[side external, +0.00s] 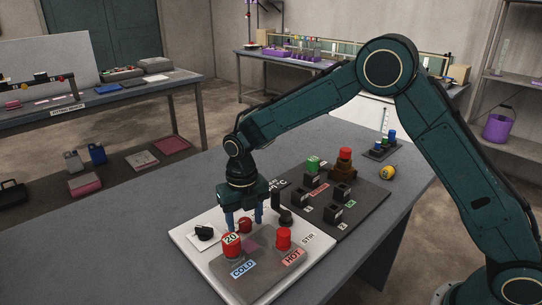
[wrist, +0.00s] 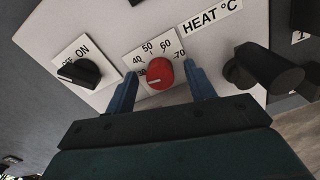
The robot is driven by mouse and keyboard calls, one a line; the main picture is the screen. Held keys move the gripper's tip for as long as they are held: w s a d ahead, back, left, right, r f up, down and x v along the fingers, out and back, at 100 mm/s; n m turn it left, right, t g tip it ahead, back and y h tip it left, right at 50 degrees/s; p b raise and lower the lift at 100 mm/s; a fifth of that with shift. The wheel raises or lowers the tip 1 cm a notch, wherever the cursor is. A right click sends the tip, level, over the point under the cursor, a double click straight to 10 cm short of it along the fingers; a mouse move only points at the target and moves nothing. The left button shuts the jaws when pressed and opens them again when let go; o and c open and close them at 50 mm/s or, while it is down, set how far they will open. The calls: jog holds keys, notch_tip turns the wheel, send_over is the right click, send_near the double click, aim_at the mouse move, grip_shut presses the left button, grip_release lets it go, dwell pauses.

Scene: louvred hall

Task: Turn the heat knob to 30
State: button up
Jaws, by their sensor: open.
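The red heat knob (wrist: 153,74) sits on a white panel beneath a "HEAT °C" label (wrist: 209,28). Its dial plate (wrist: 147,50) shows 40, 50, 60 and 70; the mark at the lower left is partly covered by the knob. A pale pointer line shows on the knob's lower face, but its exact reading is unclear. In the side external view the knob (side external: 245,226) is partly hidden behind my fingers. My gripper (side external: 244,220) points down, open, with one blue finger on each side of the knob; contact cannot be told. Its fingers (wrist: 160,80) also show in the wrist view.
A black ON/OFF knob (wrist: 79,73) is left of the dial. A black post (wrist: 263,72) stands close on the right.

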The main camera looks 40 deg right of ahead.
aim_at(245, 221)
jog(key=shift+r, duration=3.3)
notch_tip(245, 221, up, 14)
